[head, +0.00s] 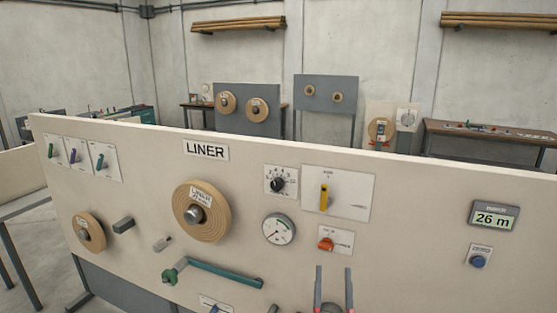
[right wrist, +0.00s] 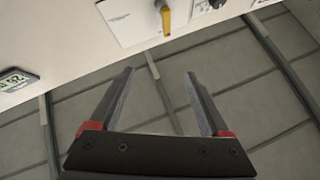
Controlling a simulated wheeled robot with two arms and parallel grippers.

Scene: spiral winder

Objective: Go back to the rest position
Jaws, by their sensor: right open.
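My right gripper (head: 333,280) shows at the bottom of the head view, in front of the liner panel (head: 400,240). Its two fingers are apart with nothing between them. My left gripper is not in the head view.
The panel carries a large liner roll (head: 202,212), a smaller roll (head: 88,231), a green-handled crank (head: 212,271), a gauge (head: 278,229), an orange switch (head: 327,244) and a display (head: 494,216) reading 26 m. A workbench (head: 490,134) stands behind at the right.

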